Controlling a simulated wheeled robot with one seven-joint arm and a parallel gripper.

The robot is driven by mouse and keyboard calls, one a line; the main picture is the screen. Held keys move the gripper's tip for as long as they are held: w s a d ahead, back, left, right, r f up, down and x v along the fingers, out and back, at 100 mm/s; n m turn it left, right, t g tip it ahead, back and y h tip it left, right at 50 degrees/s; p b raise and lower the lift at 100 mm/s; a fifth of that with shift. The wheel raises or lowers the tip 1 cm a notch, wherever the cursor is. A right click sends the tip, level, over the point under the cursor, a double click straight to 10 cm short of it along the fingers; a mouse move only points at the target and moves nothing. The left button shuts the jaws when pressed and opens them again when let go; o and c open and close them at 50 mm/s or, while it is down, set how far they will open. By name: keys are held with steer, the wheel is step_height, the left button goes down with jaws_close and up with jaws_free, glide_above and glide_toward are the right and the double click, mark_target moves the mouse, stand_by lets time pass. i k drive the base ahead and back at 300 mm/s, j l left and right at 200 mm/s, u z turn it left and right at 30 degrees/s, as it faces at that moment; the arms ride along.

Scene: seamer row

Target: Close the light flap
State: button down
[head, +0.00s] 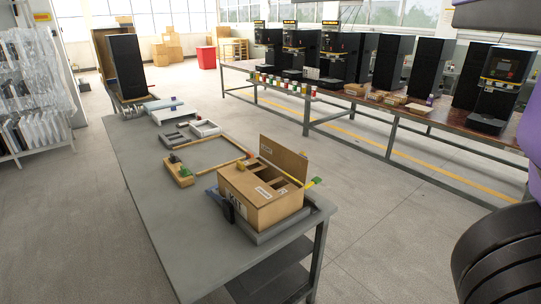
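A brown cardboard box (258,200) sits in a grey tray (290,224) at the near end of the grey worktable. One flap (284,158) stands raised along the box's far side and carries a white label. The top is partly open, with dark gaps showing between brown pieces inside. I cannot tell from the picture whether the raised flap is the light one. My gripper is not in view. Only dark and purple parts of my arm show at the right edge.
A dark blue tool (222,205) is beside the box's left side. A yellow strip with a green end (314,182) sticks out right. A wooden block (179,174), frame and white tray (205,128) lie farther back. A long bench (398,110) with black machines stands beyond open floor.

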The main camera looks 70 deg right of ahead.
mark_target(295, 165)
steer(key=k+l, duration=0.25)
steer(key=l, duration=0.2)
steer(key=k+l, duration=0.2)
steer(key=l, duration=0.25)
steer(key=k+l, duration=0.25)
steer(key=l, duration=0.2)
steer(key=k+l, duration=0.25)
steer(key=l, duration=0.15)
steer(key=k+l, duration=0.2)
steer(key=l, duration=0.25)
steer(key=k+l, duration=0.25)
steer(key=l, duration=0.2)
steer(key=k+l, duration=0.25)
steer(key=l, duration=0.2)
steer(key=k+l, duration=0.2)
steer(key=l, duration=0.25)
steer(key=i+j+z, duration=0.15)
steer(key=j, duration=0.2)
steer(key=i+j+z, duration=0.15)
steer(key=j, duration=0.25)
steer(key=i+j+z, duration=0.15)
steer(key=j, duration=0.25)
steer(key=i, duration=0.05)
